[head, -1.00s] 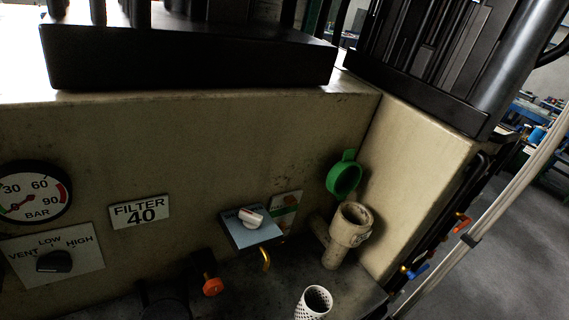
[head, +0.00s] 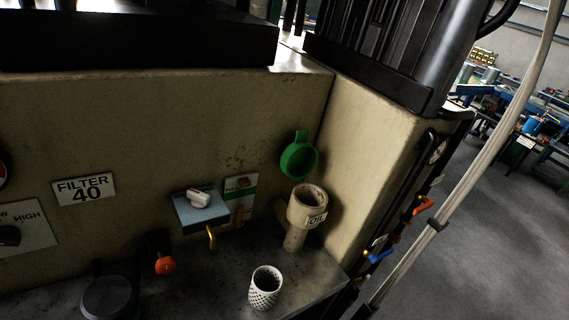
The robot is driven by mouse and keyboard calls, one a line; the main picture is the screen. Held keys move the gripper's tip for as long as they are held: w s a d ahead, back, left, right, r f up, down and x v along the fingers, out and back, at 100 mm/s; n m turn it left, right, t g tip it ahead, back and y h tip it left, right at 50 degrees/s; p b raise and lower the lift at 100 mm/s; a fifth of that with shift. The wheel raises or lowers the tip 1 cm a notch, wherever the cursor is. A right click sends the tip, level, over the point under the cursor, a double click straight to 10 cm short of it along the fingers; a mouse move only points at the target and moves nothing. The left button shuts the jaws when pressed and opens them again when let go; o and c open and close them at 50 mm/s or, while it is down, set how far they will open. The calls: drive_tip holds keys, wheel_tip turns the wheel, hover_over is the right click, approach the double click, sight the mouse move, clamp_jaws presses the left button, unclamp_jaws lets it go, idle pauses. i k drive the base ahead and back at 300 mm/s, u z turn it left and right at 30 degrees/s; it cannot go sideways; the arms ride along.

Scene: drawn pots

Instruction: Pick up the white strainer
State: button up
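The white strainer (head: 265,288) is a small perforated cup. It stands upright, open end up, on the dark metal ledge (head: 215,278) at the bottom centre of the head view. Its whole body shows. My gripper is not in view, so its distance from the strainer cannot be told.
A cream filler neck marked OIL (head: 306,212) rises behind the strainer, with its green cap (head: 299,158) open. A blue box with a white knob (head: 200,207), an orange knob (head: 165,264) and a black round part (head: 109,297) are to the left. Open floor (head: 450,240) lies right.

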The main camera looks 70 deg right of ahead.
sight(267, 282)
drive_tip(key=z, duration=1.95)
drive_tip(key=k, duration=0.35)
drive_tip(key=u, duration=0.45)
